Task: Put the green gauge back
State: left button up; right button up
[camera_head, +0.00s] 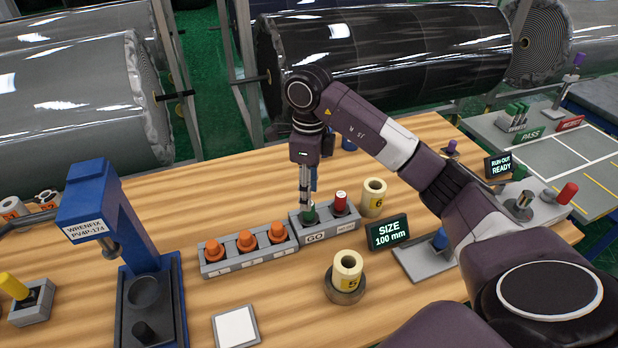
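The green gauge (311,216) sits upright in the left hole of the grey block marked GO (318,238). A red gauge (340,203) stands in the hole to its right. My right gripper (306,204) points straight down over the green gauge, with its fingertips at the gauge's top. The fingers are seen edge-on and overlap, so I cannot tell whether they are closed on it. My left gripper is not in view.
Orange gauges (246,241) fill the adjoining rack at left. Wrapped rolls marked 6 (373,198) and 5 (347,269) and a SIZE 100 mm sign (388,232) stand close at right. A blue press (140,235) stands at left.

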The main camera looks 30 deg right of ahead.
notch_tip(320, 180, up, 6)
dwell(0.4)
dwell(0.4)
